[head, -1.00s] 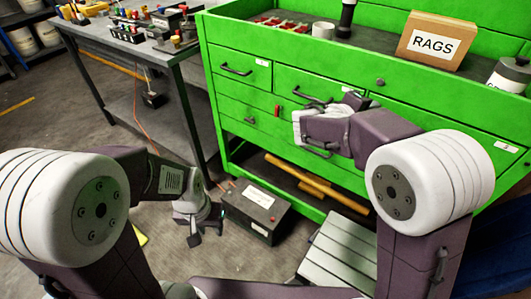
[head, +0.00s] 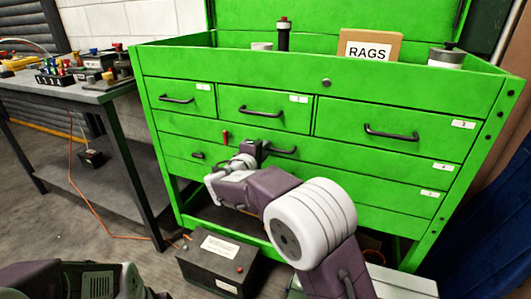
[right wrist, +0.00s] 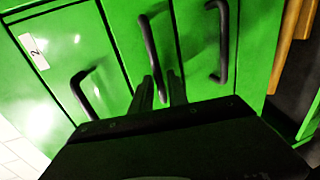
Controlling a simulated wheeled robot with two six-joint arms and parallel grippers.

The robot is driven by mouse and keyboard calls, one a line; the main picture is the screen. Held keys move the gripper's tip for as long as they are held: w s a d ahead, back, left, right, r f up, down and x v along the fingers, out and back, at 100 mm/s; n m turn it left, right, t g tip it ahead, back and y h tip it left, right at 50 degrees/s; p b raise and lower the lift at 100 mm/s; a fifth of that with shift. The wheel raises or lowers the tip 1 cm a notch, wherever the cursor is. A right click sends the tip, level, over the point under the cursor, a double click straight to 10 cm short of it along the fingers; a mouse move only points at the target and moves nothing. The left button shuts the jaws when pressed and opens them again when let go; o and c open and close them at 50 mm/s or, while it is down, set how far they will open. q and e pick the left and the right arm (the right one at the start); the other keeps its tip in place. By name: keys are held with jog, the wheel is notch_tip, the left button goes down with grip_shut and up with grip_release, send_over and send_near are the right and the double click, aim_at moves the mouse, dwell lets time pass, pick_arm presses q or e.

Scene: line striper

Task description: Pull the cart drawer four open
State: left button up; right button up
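The green tool cart (head: 330,85) has three small drawers on top and wide drawers below with numbered labels. The wide drawer (head: 350,160) just under the top row, which I take as drawer four, looks flush with the cart front. Its dark bar handle (head: 283,150) is partly behind my right gripper (head: 250,153). In the right wrist view this handle (right wrist: 149,45) runs down between the two dark fingers (right wrist: 160,90). The fingers are close to it on both sides; whether they press on it is unclear. My left gripper is out of view.
A RAGS box (head: 370,46), a dark cylinder (head: 283,36) and a pale can (head: 447,57) stand on the cart top. A black battery-like box (head: 215,265) is on the floor before the cart. A workbench (head: 95,95) stands at the left.

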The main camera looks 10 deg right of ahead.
jog(key=shift+w+d+f, duration=0.1)
jog(key=shift+w+d, duration=0.3)
jog(key=shift+w, duration=0.15)
grip_shut()
dwell(1.0)
